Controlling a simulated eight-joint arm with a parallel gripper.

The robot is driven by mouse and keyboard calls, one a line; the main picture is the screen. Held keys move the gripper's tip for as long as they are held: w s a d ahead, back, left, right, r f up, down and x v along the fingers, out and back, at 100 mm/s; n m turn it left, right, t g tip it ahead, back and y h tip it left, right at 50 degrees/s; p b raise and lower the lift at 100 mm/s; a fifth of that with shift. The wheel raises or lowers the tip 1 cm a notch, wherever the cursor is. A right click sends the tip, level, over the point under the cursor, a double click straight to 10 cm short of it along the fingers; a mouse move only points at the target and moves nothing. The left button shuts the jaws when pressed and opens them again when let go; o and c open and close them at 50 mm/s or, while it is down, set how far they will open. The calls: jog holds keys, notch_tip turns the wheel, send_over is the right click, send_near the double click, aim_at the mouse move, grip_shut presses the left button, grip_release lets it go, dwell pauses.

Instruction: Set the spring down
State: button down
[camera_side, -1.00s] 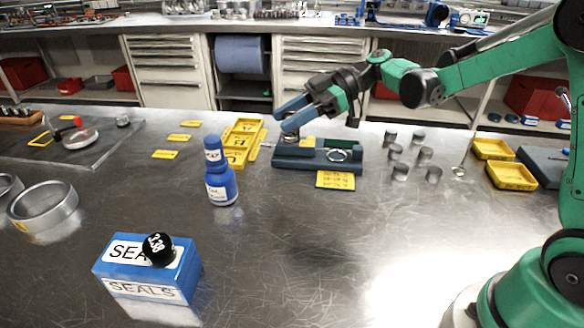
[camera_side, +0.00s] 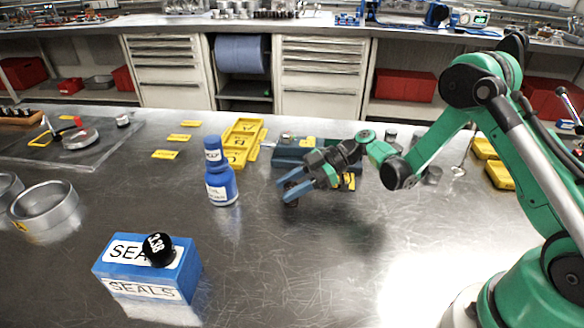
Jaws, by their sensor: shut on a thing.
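My gripper (camera_side: 285,194) is in the middle of the bench, low over the bare steel top, right of the blue bottle. Its blue fingers point down and left and are shut on the spring (camera_side: 291,203). Only a small dark bit of the spring shows at the fingertips, and its coils are too small to make out. I cannot tell whether it touches the bench. The dark teal fixture (camera_side: 287,155) lies behind my gripper and is partly hidden by it.
A blue bottle (camera_side: 221,186) stands close to the left of my gripper. A yellow tray (camera_side: 241,140) lies behind the bottle. A blue SEALS box (camera_side: 180,268) with a black knob-like piece (camera_side: 158,250) on top is front left. The steel top (camera_side: 300,260) in front is clear.

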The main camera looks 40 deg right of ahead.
jog(key=shift+f, duration=0.1)
jog(key=shift+c, duration=2.4)
grip_release()
